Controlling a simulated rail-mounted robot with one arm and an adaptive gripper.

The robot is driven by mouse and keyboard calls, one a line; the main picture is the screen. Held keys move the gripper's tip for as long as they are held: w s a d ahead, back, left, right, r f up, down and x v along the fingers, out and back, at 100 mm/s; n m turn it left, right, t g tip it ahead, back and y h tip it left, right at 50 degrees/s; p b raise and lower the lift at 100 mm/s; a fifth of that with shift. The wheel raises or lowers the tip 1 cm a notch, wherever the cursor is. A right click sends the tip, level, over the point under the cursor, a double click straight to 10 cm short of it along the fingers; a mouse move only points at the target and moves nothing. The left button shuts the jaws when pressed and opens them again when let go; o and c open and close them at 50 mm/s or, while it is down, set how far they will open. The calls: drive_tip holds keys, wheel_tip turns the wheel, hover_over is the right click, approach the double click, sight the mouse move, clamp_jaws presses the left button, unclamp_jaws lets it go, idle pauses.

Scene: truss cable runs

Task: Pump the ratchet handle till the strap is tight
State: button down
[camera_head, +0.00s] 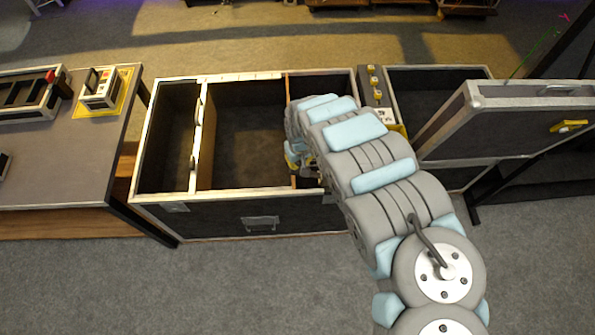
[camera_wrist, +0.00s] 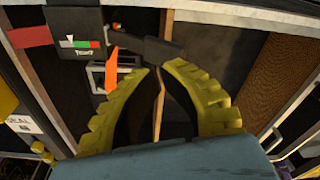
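In the wrist view a black handle (camera_wrist: 152,48) lies just beyond the fingertips, running from a metal ratchet frame (camera_wrist: 97,76) at its left. An orange strap piece (camera_wrist: 111,68) stands by the frame. A dark block above carries a white, green and red gauge (camera_wrist: 80,44), and a red strap (camera_wrist: 30,36) shows to its left. My gripper (camera_wrist: 160,68) has two yellow curved fingers with a narrow gap between their tips; I see nothing held in it. In the head view my gripper (camera_head: 297,158) is mostly hidden by my arm, inside the case's right part.
An open case (camera_head: 200,199) with wooden dividers surrounds my gripper. A black control strip with yellow knobs (camera_head: 373,82) stands at its right. A raised lid (camera_head: 505,125) is farther right. A table (camera_head: 60,165) with a yellow-based device (camera_head: 100,92) is at the left.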

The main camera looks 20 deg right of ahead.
sight(298, 171)
drive_tip(key=shift+w+f+b, duration=0.2)
drive_tip(key=shift+f+b, duration=2.25)
drive_tip(key=shift+b, duration=0.15)
